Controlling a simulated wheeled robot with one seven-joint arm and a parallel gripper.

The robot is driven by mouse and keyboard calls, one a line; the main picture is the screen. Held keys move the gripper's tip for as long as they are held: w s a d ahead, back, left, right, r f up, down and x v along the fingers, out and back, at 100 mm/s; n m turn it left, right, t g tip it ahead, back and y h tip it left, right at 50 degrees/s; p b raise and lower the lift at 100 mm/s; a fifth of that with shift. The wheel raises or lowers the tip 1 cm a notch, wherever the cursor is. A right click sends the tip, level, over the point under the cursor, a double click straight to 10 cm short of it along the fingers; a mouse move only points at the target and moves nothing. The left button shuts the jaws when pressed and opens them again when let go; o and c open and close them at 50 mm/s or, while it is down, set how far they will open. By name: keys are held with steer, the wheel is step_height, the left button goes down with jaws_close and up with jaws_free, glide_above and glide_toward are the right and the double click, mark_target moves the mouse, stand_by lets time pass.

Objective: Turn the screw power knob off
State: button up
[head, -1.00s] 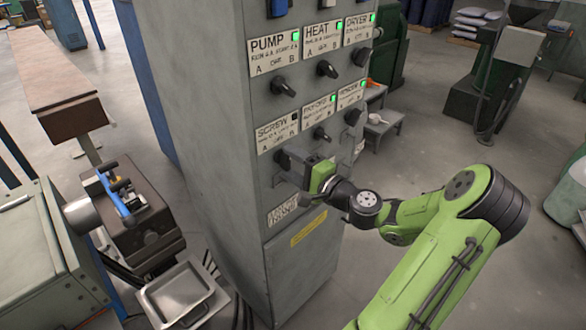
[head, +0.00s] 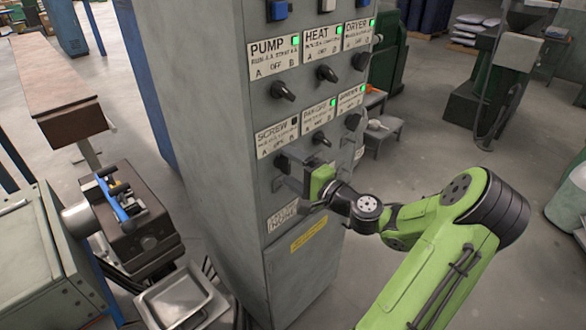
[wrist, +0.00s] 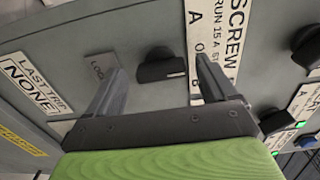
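The screw power knob (head: 282,160) is a black knob under the white SCREW label (head: 277,135) on the grey cabinet's front. The small lamp (head: 294,122) on that label is dark. My gripper (head: 292,171) is at this knob, with its fingers towards the panel. In the wrist view the knob (wrist: 162,70) shows between the two spread fingers of my gripper (wrist: 158,72), with a visible gap on each side. The fingers are open and hold nothing. Part of the SCREW label (wrist: 215,50) is hidden behind one finger.
Other knobs sit close by: the pump knob (head: 283,91) above, and another knob (head: 320,138) just right of the screw knob. Their lamps are green. A LAST TRIP sign (head: 282,217) is below. A metal tray (head: 155,312) and a machine (head: 140,225) stand left of the cabinet.

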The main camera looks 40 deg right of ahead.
steer(key=s, duration=1.5)
steer(key=shift+s+d, duration=0.25)
steer(key=shift+s, duration=0.1)
